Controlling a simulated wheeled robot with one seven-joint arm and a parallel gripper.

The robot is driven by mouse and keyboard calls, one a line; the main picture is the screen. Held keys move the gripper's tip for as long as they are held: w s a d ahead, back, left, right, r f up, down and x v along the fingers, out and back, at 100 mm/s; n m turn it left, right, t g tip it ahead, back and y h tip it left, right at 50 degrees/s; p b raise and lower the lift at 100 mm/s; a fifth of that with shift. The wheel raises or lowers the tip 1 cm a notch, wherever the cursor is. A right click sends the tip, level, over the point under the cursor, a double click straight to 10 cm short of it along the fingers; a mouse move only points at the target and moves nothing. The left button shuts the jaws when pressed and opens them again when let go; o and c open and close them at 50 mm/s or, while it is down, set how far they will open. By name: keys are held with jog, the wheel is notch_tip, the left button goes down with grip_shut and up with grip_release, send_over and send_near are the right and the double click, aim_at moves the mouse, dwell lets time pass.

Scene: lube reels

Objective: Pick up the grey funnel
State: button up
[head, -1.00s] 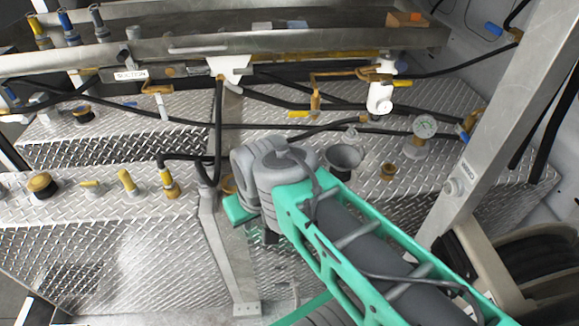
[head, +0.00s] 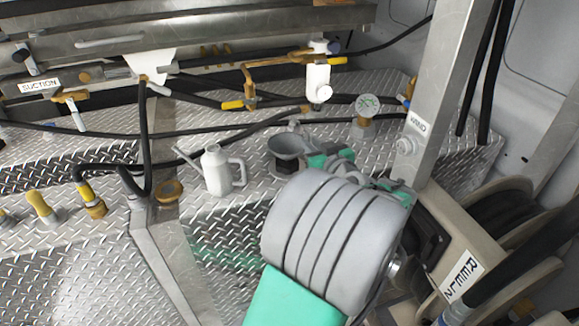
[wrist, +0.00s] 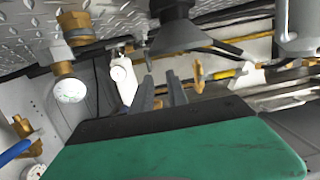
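The grey funnel (head: 288,146) stands upright on the diamond-plate deck, its narrow end in a dark fitting. In the wrist view the funnel (wrist: 190,38) shows upside down, just beyond the fingertips. My gripper (wrist: 160,78) has its two dark fingers apart with nothing held between them. In the head view my green gripper body is just right of the funnel, partly hidden behind my grey wrist. The fingertips cannot be made out there. I cannot tell whether a finger touches the funnel.
A grey jug (head: 219,170) stands close left of the funnel. A pressure gauge (head: 367,106) and a white valve (head: 318,82) are behind it. Black hoses cross the deck. A metal post (head: 428,95) and a hose reel (head: 500,225) are at right.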

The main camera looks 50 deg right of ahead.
aim_at(305, 131)
jog(key=shift+h, duration=0.3)
jog(key=p+x, duration=0.1)
jog(key=x, duration=0.2)
jog(key=d+x, duration=0.1)
jog(key=x, duration=0.3)
jog(key=s+p+x, duration=0.1)
jog(key=x, duration=0.3)
jog(key=shift+w+d+f+p, duration=0.3)
jog(key=shift+c, duration=0.6)
grip_shut()
